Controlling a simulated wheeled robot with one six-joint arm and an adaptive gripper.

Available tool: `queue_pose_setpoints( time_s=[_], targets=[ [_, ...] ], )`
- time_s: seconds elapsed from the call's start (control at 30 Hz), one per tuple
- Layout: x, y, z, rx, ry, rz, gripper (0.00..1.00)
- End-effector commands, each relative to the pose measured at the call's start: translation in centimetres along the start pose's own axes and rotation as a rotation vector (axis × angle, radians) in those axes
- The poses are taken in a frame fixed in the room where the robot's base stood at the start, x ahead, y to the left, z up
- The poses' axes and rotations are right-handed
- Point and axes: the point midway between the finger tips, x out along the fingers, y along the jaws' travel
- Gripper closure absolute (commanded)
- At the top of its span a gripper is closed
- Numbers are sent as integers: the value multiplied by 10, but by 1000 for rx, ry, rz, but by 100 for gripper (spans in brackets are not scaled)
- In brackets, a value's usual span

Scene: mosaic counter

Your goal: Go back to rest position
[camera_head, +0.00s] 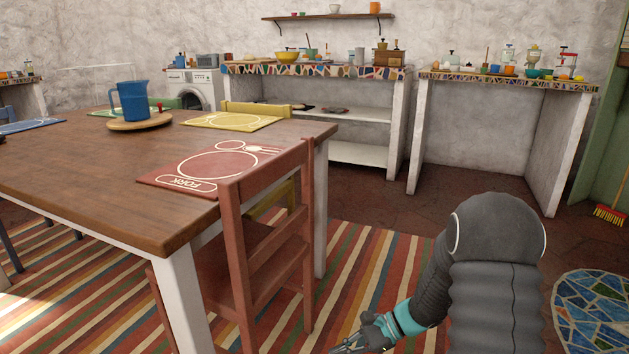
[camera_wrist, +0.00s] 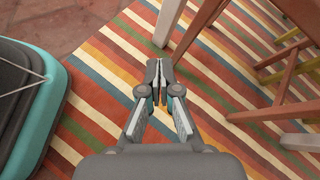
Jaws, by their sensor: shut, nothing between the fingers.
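My gripper (camera_head: 362,344) shows at the bottom of the head view, low and to the right of the red chair, at the end of my dark grey arm. In the wrist view my gripper (camera_wrist: 159,75) points down over the striped rug (camera_wrist: 100,75). Its fingers are together with nothing between them. It touches nothing that I can see.
A red chair (camera_head: 268,250) stands against the wooden table (camera_head: 85,170), left of my arm. The table holds a blue jug (camera_head: 131,101) and placemats. Mosaic counters (camera_head: 505,82) line the back wall. A broom (camera_head: 610,214) leans at the right. Open floor lies before the counters.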

Motion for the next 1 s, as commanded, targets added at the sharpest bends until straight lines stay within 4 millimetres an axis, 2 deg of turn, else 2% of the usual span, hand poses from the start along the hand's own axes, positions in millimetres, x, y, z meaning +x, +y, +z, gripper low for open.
queue_pose_setpoints(
  time_s=[0.03,0.2,0.4,0.7,1.0],
  targets=[
    [-8,11,12,-65,44,49,100],
    [-34,47,40,-280,187,213,100],
    [-69,79,69,-512,348,370,100],
    [-123,112,112,-820,585,552,100],
    [-170,134,159,-1059,818,660,100]
  ],
)
